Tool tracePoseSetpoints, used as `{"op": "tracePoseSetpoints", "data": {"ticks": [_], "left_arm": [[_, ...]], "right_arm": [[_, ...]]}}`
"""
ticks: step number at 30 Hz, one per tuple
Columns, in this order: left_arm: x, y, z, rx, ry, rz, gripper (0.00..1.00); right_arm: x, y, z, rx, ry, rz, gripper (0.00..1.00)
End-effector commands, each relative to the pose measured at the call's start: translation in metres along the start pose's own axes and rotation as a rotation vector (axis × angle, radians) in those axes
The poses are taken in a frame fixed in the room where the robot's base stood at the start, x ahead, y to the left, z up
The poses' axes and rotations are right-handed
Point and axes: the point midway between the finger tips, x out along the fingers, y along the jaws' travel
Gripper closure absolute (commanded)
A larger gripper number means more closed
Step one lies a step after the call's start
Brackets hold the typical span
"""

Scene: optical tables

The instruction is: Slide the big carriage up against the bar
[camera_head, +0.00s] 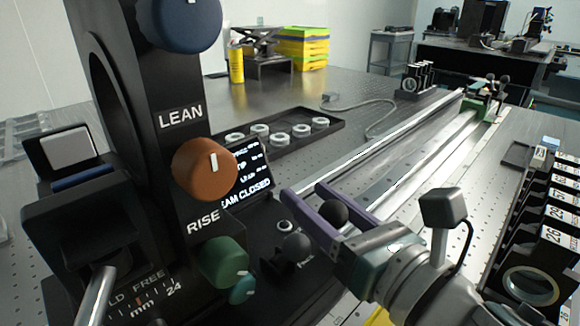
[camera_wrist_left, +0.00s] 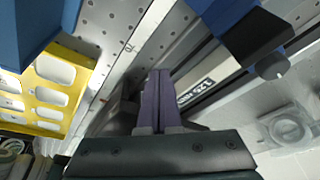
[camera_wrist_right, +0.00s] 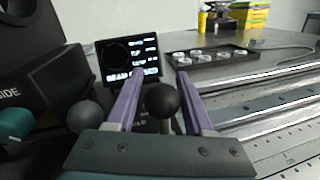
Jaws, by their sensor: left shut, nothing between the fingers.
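A large black mount (camera_head: 185,95) with knobs marked LEAN and RISE fills the left of the head view; it looks like the big carriage. A black ball knob (camera_head: 334,213) stands on a post beside its base. My right gripper (camera_head: 303,190) is open, with its purple fingers on either side of this ball. In the right wrist view the ball (camera_wrist_right: 162,100) sits between the fingers with gaps at both sides. My left gripper (camera_wrist_left: 158,75) shows only in its wrist view, shut and empty. I cannot single out the bar.
A long metal rail (camera_head: 410,165) runs away to a green end piece (camera_head: 478,112). A small display (camera_head: 250,172) and a black tray of rings (camera_head: 285,135) lie behind. A numbered rack (camera_head: 545,235) is at right.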

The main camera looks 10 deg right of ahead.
Motion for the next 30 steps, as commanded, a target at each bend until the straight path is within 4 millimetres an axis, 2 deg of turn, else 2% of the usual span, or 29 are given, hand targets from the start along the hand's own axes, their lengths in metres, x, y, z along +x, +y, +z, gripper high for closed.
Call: {"op": "tracePoseSetpoints", "data": {"ticks": [1,4,14,17,24,30], "left_arm": [[0.0,0.0,0.0,0.0,0.0,0.0,1.0],[0.0,0.0,0.0,-0.001,0.0,0.001,1.0],[-0.001,0.003,-0.001,-0.01,0.001,0.008,1.0],[-0.002,0.003,-0.001,-0.011,0.001,0.009,1.0],[-0.001,0.003,-0.001,-0.011,0.001,0.008,1.0],[0.0,0.003,0.0,-0.009,0.001,0.007,1.0]], "right_arm": [[0.0,0.0,0.0,0.0,0.0,0.001,0.41],[0.0,0.001,0.0,0.001,0.0,0.002,0.3],[-0.005,0.001,0.0,0.001,0.0,0.002,0.29],[-0.018,0.001,-0.001,0.001,0.002,0.002,0.29],[-0.066,0.0,-0.002,0.001,0.003,0.001,0.29],[-0.093,0.0,-0.001,0.001,0.002,0.001,0.29]]}}
